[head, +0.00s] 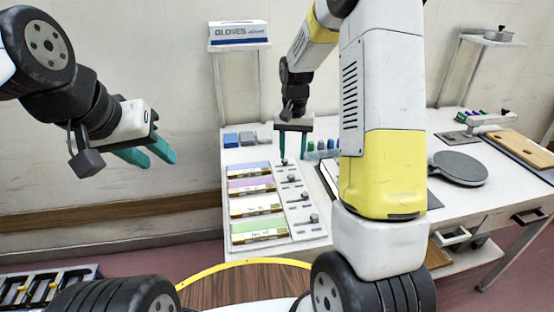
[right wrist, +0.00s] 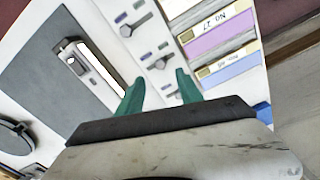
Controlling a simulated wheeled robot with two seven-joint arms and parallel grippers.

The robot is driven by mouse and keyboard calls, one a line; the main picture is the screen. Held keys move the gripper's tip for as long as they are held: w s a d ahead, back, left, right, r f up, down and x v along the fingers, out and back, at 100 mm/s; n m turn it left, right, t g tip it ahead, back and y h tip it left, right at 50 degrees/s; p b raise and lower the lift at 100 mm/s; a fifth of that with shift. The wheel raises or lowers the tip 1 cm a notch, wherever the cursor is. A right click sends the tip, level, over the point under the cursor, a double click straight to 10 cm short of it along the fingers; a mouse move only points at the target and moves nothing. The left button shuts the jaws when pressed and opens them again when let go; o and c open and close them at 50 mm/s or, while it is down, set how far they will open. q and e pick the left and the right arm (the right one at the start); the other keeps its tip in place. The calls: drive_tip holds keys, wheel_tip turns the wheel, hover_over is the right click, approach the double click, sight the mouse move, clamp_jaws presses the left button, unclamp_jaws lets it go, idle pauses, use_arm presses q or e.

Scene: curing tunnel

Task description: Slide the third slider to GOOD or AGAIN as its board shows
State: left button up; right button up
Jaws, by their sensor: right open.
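A white slider panel (head: 296,205) lies on the table. Coloured boards line its left side: blue-violet (head: 249,168), magenta (head: 250,184), white (head: 255,205) and green (head: 258,228). Each row has a dark slider knob; the third from the far end (head: 304,196) sits beside the white board. Lettering on that board is too small to read. My right gripper (head: 293,153) is open and empty, pointing down over the far end of the panel. In the right wrist view its fingers (right wrist: 160,92) are near the farther knobs (right wrist: 159,62). My left gripper (head: 147,157) is open and empty, left of the table.
A grey pad with a white handled piece (right wrist: 92,68) lies beside the panel. A round dark disc (head: 460,167) and a wooden board (head: 520,146) are on the right. Small blue and grey blocks (head: 240,138) stand behind the panel. A glove box (head: 238,31) sits on a shelf.

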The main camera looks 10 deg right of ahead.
sight(291, 175)
wheel_tip(291, 175, down, 8)
drive_tip(key=shift+w+f, duration=0.1)
idle(0.4)
clamp_jaws()
idle(1.3)
